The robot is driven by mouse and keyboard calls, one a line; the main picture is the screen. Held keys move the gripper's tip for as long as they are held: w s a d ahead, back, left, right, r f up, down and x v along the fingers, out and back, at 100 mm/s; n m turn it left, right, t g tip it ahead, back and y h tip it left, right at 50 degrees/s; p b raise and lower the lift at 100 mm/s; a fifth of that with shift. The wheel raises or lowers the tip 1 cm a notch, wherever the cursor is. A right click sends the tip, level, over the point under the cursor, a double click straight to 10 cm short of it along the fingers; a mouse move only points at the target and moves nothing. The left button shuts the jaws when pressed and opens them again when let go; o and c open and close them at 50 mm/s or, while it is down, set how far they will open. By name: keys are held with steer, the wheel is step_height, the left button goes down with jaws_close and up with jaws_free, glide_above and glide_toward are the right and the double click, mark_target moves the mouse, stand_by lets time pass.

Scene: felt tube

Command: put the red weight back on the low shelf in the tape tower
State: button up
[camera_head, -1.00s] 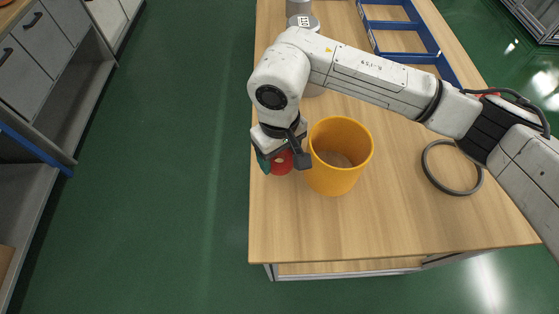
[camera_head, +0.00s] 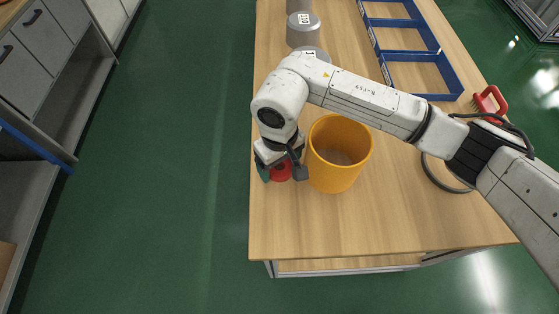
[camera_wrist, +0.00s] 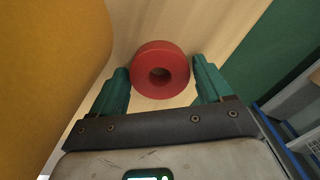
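The red weight (camera_head: 281,172) is a thick round disc with a centre hole. It is on the wooden table near its left edge, just left of the yellow tub, and partly hidden by my gripper. In the wrist view the weight (camera_wrist: 160,70) shows between and slightly ahead of my green fingertips. My gripper (camera_wrist: 161,66) is open, with a narrow gap on each side of the weight. In the head view my gripper (camera_head: 272,171) points down at the weight. I cannot make out a tape tower or its low shelf for certain.
The yellow tub (camera_head: 336,180) stands close on the gripper's right. Grey labelled cylinders (camera_head: 303,34) and a blue divided tray (camera_head: 436,97) are further back. A red-handled brush (camera_head: 490,101) and a dark ring (camera_head: 433,177) lie right. The table front is clear; grey cabinets (camera_head: 60,50) stand left.

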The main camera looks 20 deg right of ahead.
steer(key=shift+o, duration=1)
steer(key=shift+r, duration=0.1)
